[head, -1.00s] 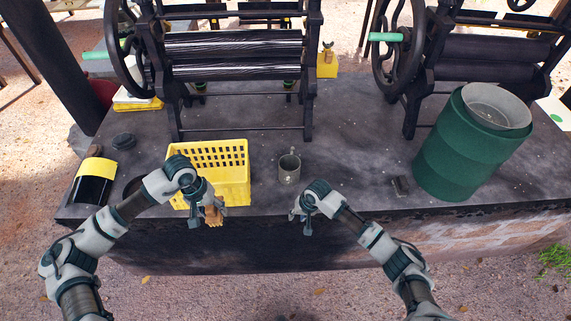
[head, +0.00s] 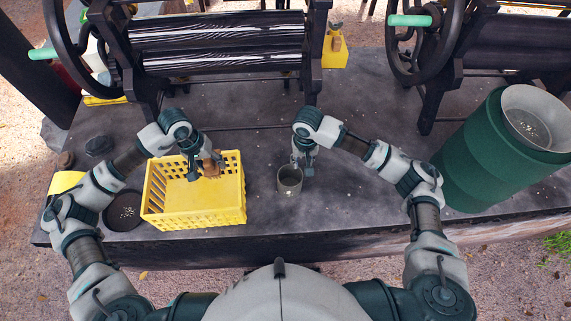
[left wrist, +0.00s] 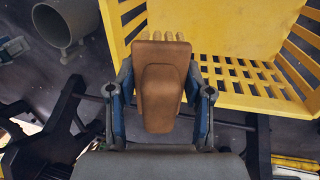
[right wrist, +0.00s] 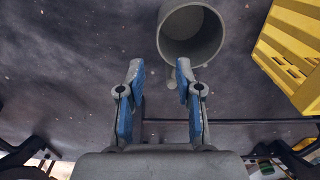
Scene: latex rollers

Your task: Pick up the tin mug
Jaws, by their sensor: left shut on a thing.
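The grey tin mug (head: 289,182) stands upright on the dark worktop, right of the yellow crate (head: 197,217). My right gripper (head: 304,160) is just behind the mug, open and empty. In the right wrist view the mug (right wrist: 192,38) lies beyond the open fingers (right wrist: 159,72), with its handle facing them, near the right fingertip. I cannot tell if they touch. My left gripper (head: 203,165) is over the crate, shut on a brown brush (left wrist: 158,88) with tan bristles. The mug also shows in the left wrist view (left wrist: 66,22).
A black bowl (head: 123,210) sits left of the crate. A large green container (head: 490,150) stands at the right.

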